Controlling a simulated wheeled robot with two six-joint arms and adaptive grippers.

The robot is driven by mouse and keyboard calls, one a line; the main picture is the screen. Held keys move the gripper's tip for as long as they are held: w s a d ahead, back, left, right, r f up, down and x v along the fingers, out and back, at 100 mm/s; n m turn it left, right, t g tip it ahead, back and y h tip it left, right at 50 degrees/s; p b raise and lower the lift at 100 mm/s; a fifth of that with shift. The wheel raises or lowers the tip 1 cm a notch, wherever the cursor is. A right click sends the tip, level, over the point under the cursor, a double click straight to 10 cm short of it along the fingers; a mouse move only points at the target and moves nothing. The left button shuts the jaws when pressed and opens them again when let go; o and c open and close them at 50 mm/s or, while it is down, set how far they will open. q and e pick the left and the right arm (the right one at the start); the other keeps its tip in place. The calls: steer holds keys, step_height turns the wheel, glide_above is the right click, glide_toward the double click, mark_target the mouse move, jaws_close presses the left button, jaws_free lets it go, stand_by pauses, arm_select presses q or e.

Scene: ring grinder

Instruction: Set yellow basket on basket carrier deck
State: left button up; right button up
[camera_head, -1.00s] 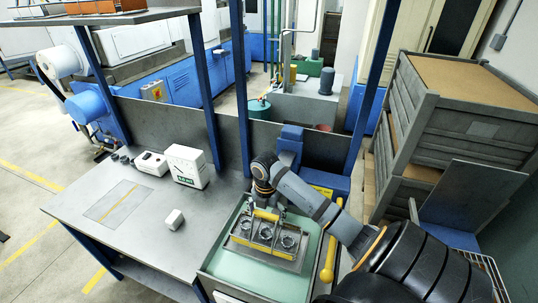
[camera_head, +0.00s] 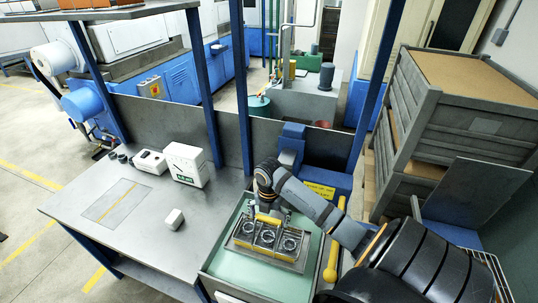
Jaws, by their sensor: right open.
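The yellow basket (camera_head: 268,220), with yellow bars and dark rings in a row, sits on a grey metal plate on the pale green top (camera_head: 233,263) of a bench-like unit at bottom centre. I cannot tell whether that plate is the basket carrier deck. My right gripper (camera_head: 278,211) is at the basket's back edge, close to the yellow rear bar. It is small and partly hidden by its own wrist, but it is open. I cannot tell whether its fingers touch the bar. My left gripper is out of view.
A yellow lever (camera_head: 334,246) stands right of the green top. A blue machine body (camera_head: 318,178) is behind my wrist. Blue posts rise behind.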

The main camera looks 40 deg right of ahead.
step_height(320, 180, up, 8)
steer(key=shift+f+b, duration=0.1)
steer(key=shift+b, duration=1)
step_height(320, 180, up, 4)
steer(key=p, duration=0.2)
steer(key=shift+s+p, duration=0.1)
steer(key=shift+p, duration=0.2)
steer(key=shift+f, duration=0.1)
